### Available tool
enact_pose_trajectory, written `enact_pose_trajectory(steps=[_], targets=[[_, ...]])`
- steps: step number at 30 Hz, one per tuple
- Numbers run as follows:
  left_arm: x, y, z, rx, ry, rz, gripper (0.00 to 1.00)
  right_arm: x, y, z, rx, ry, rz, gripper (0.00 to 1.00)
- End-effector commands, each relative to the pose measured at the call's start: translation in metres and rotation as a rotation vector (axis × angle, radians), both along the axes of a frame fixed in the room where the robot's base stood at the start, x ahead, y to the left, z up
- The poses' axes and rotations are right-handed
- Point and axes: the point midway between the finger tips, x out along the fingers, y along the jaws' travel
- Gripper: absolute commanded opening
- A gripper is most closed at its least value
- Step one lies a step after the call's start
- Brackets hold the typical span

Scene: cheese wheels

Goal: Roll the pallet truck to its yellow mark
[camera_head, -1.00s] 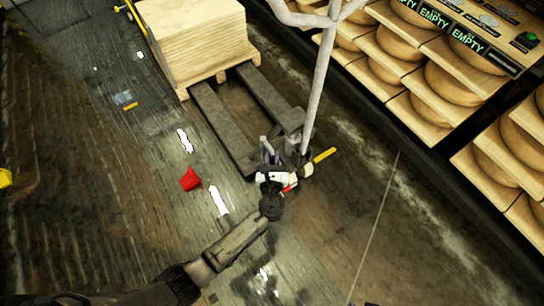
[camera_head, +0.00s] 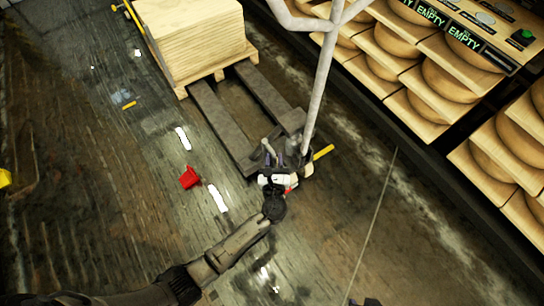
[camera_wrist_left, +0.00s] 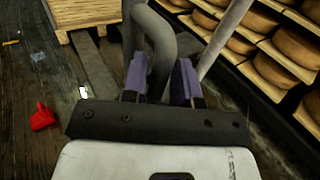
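The pallet truck has two long dark forks (camera_head: 222,118) and a tall grey pole with a forked top (camera_head: 319,85). Its forks reach under a wooden pallet stacked with pale boards (camera_head: 195,40). My left gripper (camera_head: 270,160) is low at the truck's pole end. In the left wrist view its two purple fingers (camera_wrist_left: 160,82) stand on either side of a curved grey tube (camera_wrist_left: 165,45) of the truck and look closed around it; the contact is partly hidden. A yellow strip (camera_head: 323,152) lies on the floor by the pole's foot, partly covered. My right gripper is not clearly visible.
A rack of cheese wheels (camera_head: 450,82) with green "EMPTY" signs runs along the right. A red object (camera_head: 189,178) lies on the floor left of the forks. A short yellow strip (camera_head: 129,105) lies farther left. The floor at lower left is mostly clear.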

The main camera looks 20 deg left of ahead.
Motion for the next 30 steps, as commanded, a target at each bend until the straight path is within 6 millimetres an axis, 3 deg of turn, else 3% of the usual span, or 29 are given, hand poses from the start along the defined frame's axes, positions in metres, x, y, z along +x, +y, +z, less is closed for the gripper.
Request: enact_pose_trajectory(steps=[4,14,30], targets=[[0.0,0.001,-0.001,0.001,0.001,0.002,0.41,-0.001,0.0,-0.001,0.0,0.003,0.0,0.43],[-0.005,0.0,0.0,0.0,0.003,0.002,0.41,-0.001,0.0,0.002,-0.001,0.004,0.0,0.43],[-0.095,-0.035,0.001,0.0,0.004,0.003,0.41,-0.001,-0.002,0.034,-0.006,0.003,0.003,0.43]])
